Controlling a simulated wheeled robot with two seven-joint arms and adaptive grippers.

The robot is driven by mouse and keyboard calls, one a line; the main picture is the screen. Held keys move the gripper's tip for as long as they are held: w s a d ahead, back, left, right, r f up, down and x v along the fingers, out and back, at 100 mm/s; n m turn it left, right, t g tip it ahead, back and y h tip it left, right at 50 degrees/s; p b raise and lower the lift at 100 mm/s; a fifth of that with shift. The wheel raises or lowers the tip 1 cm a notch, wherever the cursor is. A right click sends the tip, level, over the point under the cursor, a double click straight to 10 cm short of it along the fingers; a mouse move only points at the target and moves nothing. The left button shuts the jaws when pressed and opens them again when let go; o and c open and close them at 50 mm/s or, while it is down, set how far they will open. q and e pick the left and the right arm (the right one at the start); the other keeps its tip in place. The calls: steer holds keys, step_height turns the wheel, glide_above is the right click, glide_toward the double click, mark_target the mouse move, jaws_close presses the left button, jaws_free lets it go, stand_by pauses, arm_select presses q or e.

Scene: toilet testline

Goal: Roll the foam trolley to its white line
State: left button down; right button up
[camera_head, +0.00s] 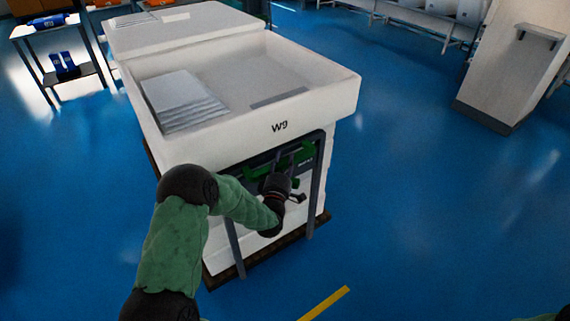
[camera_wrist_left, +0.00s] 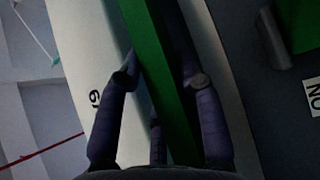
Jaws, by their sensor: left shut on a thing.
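The trolley is a tall white block-like body marked W9 (camera_head: 280,127) on a dark low base, with a shallow tray top. A grey tubular frame (camera_head: 318,185) stands at its near side, with a green bar (camera_head: 262,172) across it. My left gripper (camera_head: 284,170) is shut on the green bar. In the left wrist view the bar (camera_wrist_left: 150,50) runs between the fingers (camera_wrist_left: 162,85). The wheels are hidden. No white floor line shows; a yellow line (camera_head: 325,303) lies on the floor in front. My right gripper is out of view.
Grey-white sheets (camera_head: 182,98) lie in the tray top. Another white unit (camera_head: 165,32) stands directly behind. A shelf with blue items (camera_head: 65,65) is at far left, a white panel stand (camera_head: 512,65) at right. Blue floor is clear to the right and in front.

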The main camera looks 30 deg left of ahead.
arm_select(q)
steer(key=shift+s+d+f, duration=0.15)
steer(key=shift+d+f, duration=0.1)
steer(key=shift+d, duration=0.25)
steer(key=c, duration=0.8)
jaws_free()
steer(key=shift+s+d+r, duration=0.1)
steer(key=shift+s+r, duration=0.05)
steer(key=shift+s, duration=0.1)
steer(key=v, duration=1.2)
